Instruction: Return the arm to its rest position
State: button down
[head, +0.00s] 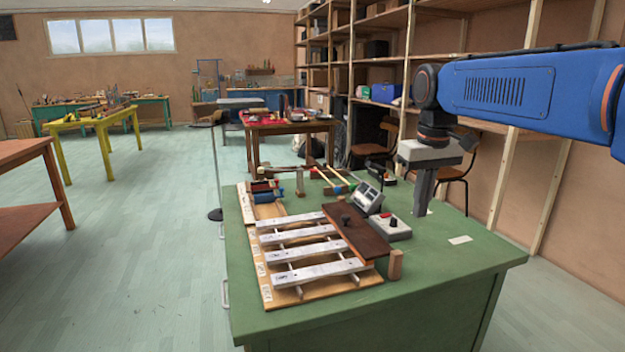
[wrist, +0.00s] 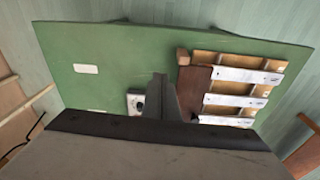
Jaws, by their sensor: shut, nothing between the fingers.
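My arm reaches in from the right in the head view. My gripper (head: 421,212) points down over the right part of the green table (head: 450,275). Its fingers are together with nothing between them. In the wrist view my gripper (wrist: 160,78) covers part of the table, beside the small white box with a dark knob (wrist: 134,100). I cannot tell how far the fingertips are above the table top.
A wooden board with several white metal bars (head: 310,250) and a brown panel (head: 345,232) lies left of my gripper. A small wooden block (head: 395,264), a white knob box (head: 391,226) and a grey meter (head: 367,196) stand close by. Shelves (head: 400,75) stand behind.

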jog(key=s+d+f+m+t, duration=0.1)
jog(key=s+d+f, duration=0.1)
jog(key=s+f, duration=0.7)
jog(key=s+d+f+m+t, duration=0.1)
jog(key=s+d+f+t, duration=0.1)
jog(key=s+f, duration=0.8)
jog(key=s+d, duration=0.1)
jog(key=s, duration=0.5)
jog(key=shift+m+t, duration=0.3)
jog(key=shift+m, duration=0.1)
